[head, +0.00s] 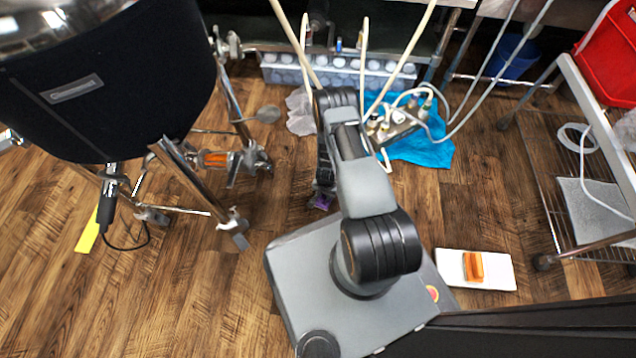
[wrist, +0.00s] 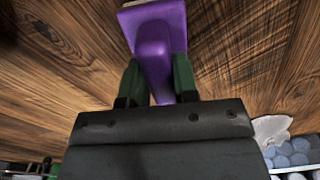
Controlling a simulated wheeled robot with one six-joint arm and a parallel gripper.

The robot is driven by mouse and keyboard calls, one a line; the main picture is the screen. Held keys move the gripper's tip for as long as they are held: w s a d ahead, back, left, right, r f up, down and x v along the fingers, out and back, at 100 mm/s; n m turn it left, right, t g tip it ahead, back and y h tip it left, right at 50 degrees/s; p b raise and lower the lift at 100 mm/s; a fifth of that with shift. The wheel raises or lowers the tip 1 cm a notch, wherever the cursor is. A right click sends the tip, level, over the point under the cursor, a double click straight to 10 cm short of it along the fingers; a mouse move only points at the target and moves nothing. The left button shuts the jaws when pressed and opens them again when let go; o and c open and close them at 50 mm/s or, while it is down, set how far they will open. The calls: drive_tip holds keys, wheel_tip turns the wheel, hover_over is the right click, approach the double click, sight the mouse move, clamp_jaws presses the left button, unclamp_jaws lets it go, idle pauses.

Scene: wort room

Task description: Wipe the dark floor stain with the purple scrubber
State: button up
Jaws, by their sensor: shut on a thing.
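The purple scrubber (wrist: 158,30) is held in my gripper (wrist: 156,82) in the wrist view. The gripper's dark green fingers close on both sides of its handle. The scrubber's pale-edged head points away from the gripper over the wooden floor. In the head view a small bit of the purple scrubber (head: 321,202) shows low beside my arm, near the floor. My arm hides most of the gripper there. I cannot tell whether the scrubber touches the floor. No dark floor stain can be made out clearly in either view.
A large dark kettle (head: 110,85) on metal legs stands at the left. A white tray (head: 505,272) with an orange block (head: 473,266) lies at right. A wire rack (head: 565,190) stands far right.

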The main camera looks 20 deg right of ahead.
drive_tip(key=shift+w+a, duration=0.3)
drive_tip(key=shift+a, duration=0.2)
drive_tip(key=shift+w+a, duration=0.25)
drive_tip(key=shift+a, duration=0.25)
wheel_tip(320, 180, up, 3)
drive_tip(key=shift+w+d+f+p, duration=0.1)
drive_tip(key=shift+d+p, duration=0.05)
drive_tip(key=shift+p, duration=0.7)
drive_tip(key=shift+a+r+p, duration=0.2)
drive_tip(key=shift+r+p, duration=0.8)
drive_tip(key=shift+p, duration=0.05)
drive_tip(key=shift+r+p, duration=1.55)
drive_tip(key=shift+r, duration=0.1)
